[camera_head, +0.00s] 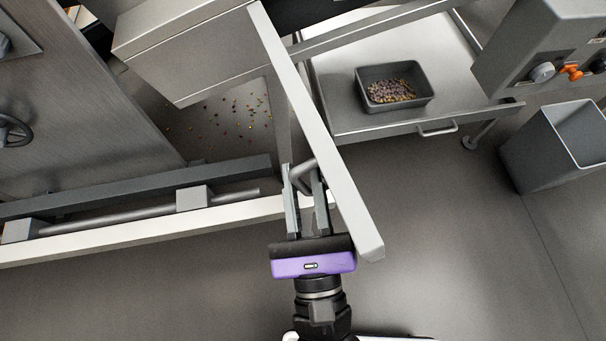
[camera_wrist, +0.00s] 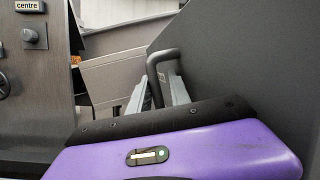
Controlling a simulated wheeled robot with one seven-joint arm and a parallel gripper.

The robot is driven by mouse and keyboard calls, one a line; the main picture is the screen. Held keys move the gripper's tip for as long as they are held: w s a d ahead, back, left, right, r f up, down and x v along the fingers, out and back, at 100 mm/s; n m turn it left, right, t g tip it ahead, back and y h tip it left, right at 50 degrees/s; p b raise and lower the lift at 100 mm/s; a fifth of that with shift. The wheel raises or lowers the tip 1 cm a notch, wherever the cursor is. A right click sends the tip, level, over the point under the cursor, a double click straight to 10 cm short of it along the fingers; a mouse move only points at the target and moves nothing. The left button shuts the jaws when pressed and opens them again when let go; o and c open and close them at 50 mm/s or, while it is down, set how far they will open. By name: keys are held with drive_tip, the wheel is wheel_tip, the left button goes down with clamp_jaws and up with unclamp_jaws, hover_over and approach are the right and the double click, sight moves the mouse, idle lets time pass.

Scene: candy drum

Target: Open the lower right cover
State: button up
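The cover (camera_head: 318,130) is a long pale panel seen nearly edge-on in the head view, standing out from the machine front. In the wrist view its grey face (camera_wrist: 250,65) fills the right side. A dark bent handle (camera_head: 300,172) is on its left face; it also shows in the wrist view (camera_wrist: 162,62). My gripper (camera_head: 304,172) is at this handle, with its two fingers apart and the handle between their tips. A gap shows between the fingers; I cannot tell whether either finger touches the handle. My purple gripper body sits close beside the cover's near end.
A grey bin of candies (camera_head: 395,88) stands on a metal shelf (camera_head: 420,45) to the right of the cover. Candies (camera_head: 230,115) lie scattered at left. A rail (camera_head: 120,222) runs along the left. An empty grey bin (camera_head: 555,145) and control box are at right. The front floor is clear.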

drive_tip(key=v, duration=0.7)
drive_tip(key=shift+s+f+b, duration=0.15)
drive_tip(key=shift+s+b, duration=0.2)
drive_tip(key=shift+b, duration=0.05)
drive_tip(key=shift+d, duration=0.1)
drive_tip(key=s+a+f+b, duration=0.1)
drive_tip(key=s+f+b, duration=0.2)
drive_tip(key=s, duration=0.5)
drive_tip(key=shift+s+f+b, duration=0.15)
drive_tip(key=shift+b, duration=0.3)
idle(0.3)
drive_tip(key=shift+a+p, duration=0.1)
drive_tip(key=shift+p, duration=0.4)
